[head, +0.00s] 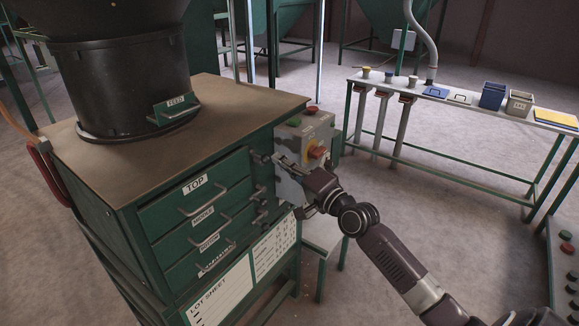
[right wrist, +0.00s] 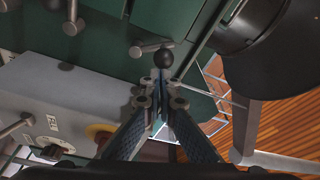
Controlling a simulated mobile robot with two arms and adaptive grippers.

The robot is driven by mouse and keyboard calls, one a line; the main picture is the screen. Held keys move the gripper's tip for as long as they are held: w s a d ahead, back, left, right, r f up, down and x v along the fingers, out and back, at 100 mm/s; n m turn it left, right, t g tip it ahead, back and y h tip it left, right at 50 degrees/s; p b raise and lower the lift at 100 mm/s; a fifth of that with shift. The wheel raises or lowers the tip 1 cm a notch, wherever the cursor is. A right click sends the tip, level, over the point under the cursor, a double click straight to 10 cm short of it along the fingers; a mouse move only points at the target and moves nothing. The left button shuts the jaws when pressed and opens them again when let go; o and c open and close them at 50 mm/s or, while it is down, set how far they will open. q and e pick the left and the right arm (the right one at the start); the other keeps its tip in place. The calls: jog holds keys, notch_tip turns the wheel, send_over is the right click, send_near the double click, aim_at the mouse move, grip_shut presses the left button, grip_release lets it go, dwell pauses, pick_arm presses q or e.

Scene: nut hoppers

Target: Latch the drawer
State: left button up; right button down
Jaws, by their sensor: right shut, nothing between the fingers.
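The green cabinet (head: 160,200) has a stack of drawers labelled TOP (head: 196,184), MIDDLE and BOTTOM, with a lower label partly hidden. The drawer fronts look about flush with the cabinet. Dark latch levers (head: 260,192) line the right edge of the drawer fronts. My right gripper (head: 281,161) is beside the uppermost latch. In the right wrist view its fingers (right wrist: 158,82) are shut and empty, with the tips close to a black ball knob (right wrist: 163,58) on a short metal lever. I cannot tell whether they touch it. Another knob (right wrist: 72,27) shows further left.
A grey control box (head: 310,135) with buttons and a yellow-red switch stands close to my right gripper. A black FEED hopper (head: 125,85) stands on the cabinet. A bench (head: 455,115) with bins is at the back right.

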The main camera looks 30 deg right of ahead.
pick_arm(q)
notch_tip(320, 180, down, 10)
jog(key=b, duration=0.9)
jog(key=shift+f, duration=0.2)
pick_arm(e)
jog(key=a+n+y, duration=0.1)
jog(key=n, duration=0.2)
jog(key=f+n, duration=0.1)
jog(key=n, duration=0.2)
jog(key=s+a+f+n+y, duration=0.1)
jog(key=n, duration=0.3)
jog(key=shift+a+f+t+y, duration=0.15)
jog(key=shift+a+t+y, duration=0.15)
jog(key=shift+t, duration=0.1)
pick_arm(q)
jog(key=shift+a, duration=0.1)
